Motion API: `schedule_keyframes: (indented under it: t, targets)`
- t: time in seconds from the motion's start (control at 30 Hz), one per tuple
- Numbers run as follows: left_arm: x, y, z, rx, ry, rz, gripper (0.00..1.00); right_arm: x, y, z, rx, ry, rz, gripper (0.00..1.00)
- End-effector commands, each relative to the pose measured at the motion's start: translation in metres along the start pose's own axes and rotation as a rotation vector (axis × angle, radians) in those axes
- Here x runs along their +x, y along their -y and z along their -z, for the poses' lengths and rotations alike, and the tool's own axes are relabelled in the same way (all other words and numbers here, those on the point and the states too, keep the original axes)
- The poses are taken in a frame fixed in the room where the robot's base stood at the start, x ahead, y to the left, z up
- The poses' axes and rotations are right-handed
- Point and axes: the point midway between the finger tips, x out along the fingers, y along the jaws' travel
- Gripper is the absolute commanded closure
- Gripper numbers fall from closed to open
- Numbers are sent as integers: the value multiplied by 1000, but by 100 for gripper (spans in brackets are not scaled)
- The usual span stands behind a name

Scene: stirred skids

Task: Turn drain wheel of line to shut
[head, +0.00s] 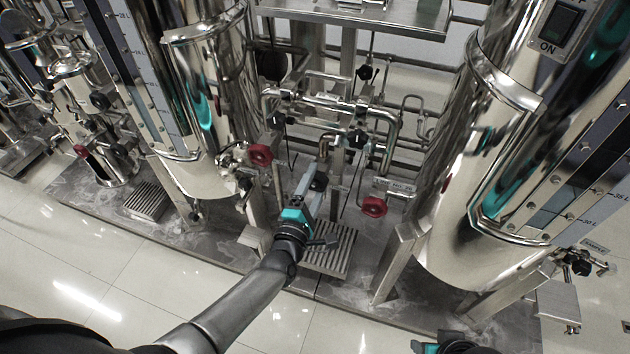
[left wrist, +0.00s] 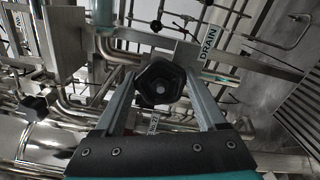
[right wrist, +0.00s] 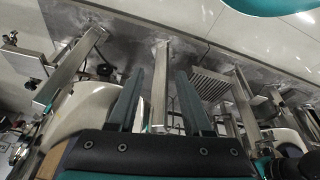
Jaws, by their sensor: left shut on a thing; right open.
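The drain wheel (left wrist: 160,83) is a black lobed hand knob, seen face-on in the left wrist view below a plate and left of a "DRAIN" label (left wrist: 209,42). In the head view it is a small dark knob (head: 319,182) low between the two steel tanks. My left gripper (head: 316,175) is shut on this wheel, with one finger on each side of it in the left wrist view (left wrist: 158,84). The valve stem behind the wheel is hidden. My right gripper (right wrist: 162,95) is open, with nothing between its fingers; only a bit of that arm shows at the head view's bottom edge.
Red wheels (head: 261,155) and (head: 374,206) sit left and right of my left gripper. Steel tanks (head: 195,110) and (head: 470,190) flank it, with pipework behind. A floor grate (head: 328,255) lies below. The tiled floor (head: 90,270) in front is clear.

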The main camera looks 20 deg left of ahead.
Motion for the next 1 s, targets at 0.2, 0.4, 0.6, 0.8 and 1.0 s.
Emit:
schedule_keyframes:
  t: [0.2,0.4,0.6,0.8,1.0]
  targets:
    - [-1,2,0,208,-1,5,82,8,2,-5,1,15,4,50]
    - [-1,2,0,398,0,5,82,15,1,-10,1,26,3,50]
    - [-1,3,0,588,0,5,82,23,0,-13,0,35,1,50]
    - [-1,4,1,777,1,6,82,30,1,-22,-1,53,2,50]
    - [-1,4,1,968,1,5,82,36,1,-31,-2,71,3,50]
